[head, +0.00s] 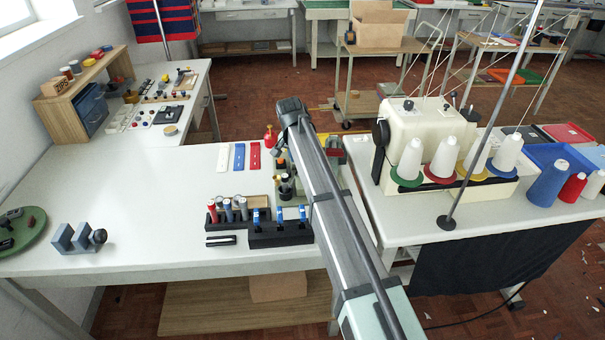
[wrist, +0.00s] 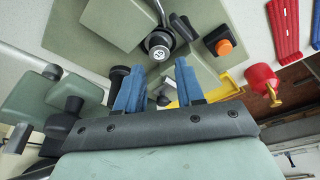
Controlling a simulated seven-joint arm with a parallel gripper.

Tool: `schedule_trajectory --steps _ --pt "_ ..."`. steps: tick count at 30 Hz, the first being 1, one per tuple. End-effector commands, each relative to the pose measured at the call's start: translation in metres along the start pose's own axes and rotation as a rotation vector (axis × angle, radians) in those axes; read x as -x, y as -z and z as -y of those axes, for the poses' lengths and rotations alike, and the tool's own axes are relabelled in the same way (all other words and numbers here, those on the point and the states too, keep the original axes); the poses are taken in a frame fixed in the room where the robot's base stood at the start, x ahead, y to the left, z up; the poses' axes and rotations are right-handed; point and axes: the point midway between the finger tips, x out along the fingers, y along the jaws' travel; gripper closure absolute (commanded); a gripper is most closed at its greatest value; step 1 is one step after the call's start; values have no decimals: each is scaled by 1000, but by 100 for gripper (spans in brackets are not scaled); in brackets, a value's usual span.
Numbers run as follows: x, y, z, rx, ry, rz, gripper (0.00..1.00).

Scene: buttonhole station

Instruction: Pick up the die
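In the wrist view, the blue fingers of my gripper (wrist: 158,88) are apart, pointing at a green machine (wrist: 105,38). I see nothing clearly held between them; dark parts show behind the gap. A round dark metal piece with a pale marked top (wrist: 159,46) sits just beyond the fingertips. It may be the die, but I cannot tell for sure.
A red oil can (wrist: 262,82), an orange button (wrist: 224,47) and a yellow part (wrist: 195,92) are close on the right. Black racks (head: 280,235) with upright tools stand at the front. Large thread cones (head: 445,155) stand right. The white table (head: 130,205) is clear left of centre.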

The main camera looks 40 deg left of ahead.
Motion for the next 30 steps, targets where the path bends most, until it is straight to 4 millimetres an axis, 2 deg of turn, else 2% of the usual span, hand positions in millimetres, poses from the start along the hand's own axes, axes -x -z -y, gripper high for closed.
schedule_trajectory --steps 8,16,24,30 --pt "-16 0 0 0 0 0 62" --pt "-50 0 -1 1 0 0 62" --pt "-56 -1 -1 1 1 0 62" --pt "-55 -1 -1 1 1 0 80"
